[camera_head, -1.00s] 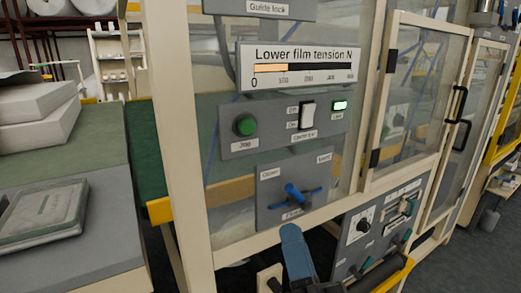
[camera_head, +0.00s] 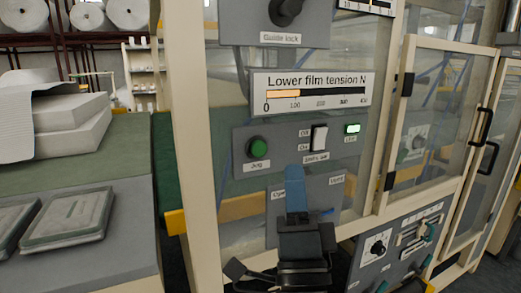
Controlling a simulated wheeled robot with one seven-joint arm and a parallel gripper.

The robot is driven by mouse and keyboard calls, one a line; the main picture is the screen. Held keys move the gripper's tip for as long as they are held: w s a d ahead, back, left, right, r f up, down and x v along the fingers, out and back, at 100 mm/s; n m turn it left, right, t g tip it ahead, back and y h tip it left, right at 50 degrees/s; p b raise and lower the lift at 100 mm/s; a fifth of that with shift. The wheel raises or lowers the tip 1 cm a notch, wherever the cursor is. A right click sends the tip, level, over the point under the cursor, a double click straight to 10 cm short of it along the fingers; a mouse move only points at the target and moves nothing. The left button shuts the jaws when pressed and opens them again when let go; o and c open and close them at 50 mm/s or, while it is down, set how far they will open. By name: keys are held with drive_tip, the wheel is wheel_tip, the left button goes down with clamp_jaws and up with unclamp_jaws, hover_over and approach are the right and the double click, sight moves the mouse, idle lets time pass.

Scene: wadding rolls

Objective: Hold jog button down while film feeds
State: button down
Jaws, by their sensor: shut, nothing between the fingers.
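The green round jog button (camera_head: 258,148) sits on a grey panel (camera_head: 245,168) labelled "Jog", on the machine's cream frame.
A guide lock knob (camera_head: 286,10) is above the gauge. Glazed doors with black handles (camera_head: 485,140) stand at right. A lower control panel (camera_head: 395,245) is at lower right. A grey table (camera_head: 100,250) with flat pads and stacked white slabs is at left.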

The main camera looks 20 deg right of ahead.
sight(259, 149)
drive_tip(key=shift+w+b, duration=0.35)
drive_tip(key=shift+w, duration=4.05)
drive_tip(key=shift+w, duration=0.1)
drive_tip(key=shift+w, duration=0.3)
